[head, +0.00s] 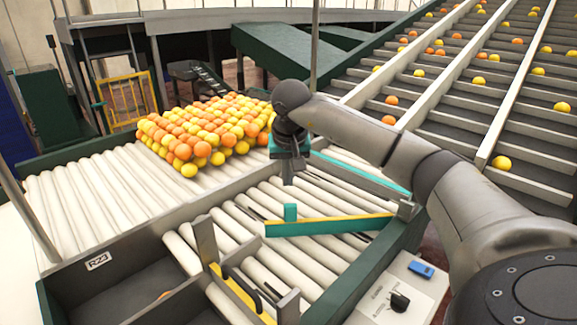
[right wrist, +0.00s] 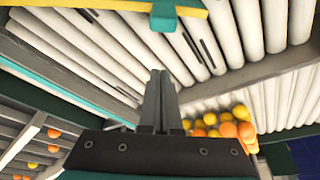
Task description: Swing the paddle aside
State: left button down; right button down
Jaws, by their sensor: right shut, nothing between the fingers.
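The paddle (head: 330,226) is a long teal bar with a yellow top edge. It lies slantwise across the roller lane, its right end near a grey bracket at the lane's right wall. A teal upright tab (head: 290,212) stands near its left end. My right gripper (head: 288,180) is shut and empty, pointing down above the rollers on the far side of the paddle. In the right wrist view, its closed fingers (right wrist: 158,80) are apart from the tab (right wrist: 163,16) and the yellow-edged paddle (right wrist: 90,6) at the top. My left gripper is not in view.
A pile of oranges and yellow fruit (head: 205,130) rests on the rollers at the left. A control box (head: 398,290) with a knob stands at the front right. Sloped fruit lanes (head: 465,80) rise behind my right arm.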

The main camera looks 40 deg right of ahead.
pick_arm(q)
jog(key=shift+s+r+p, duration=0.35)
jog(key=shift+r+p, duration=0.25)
jog(key=shift+p, duration=0.05)
pick_arm(e)
jog(key=shift+s+a+f, duration=0.45)
jog(key=shift+s+f, duration=0.15)
jog(key=shift+f, duration=0.2)
jog(key=shift+s+a+f, duration=0.4)
jog(key=shift+s+f, duration=0.2)
jog(key=shift+f, duration=0.2)
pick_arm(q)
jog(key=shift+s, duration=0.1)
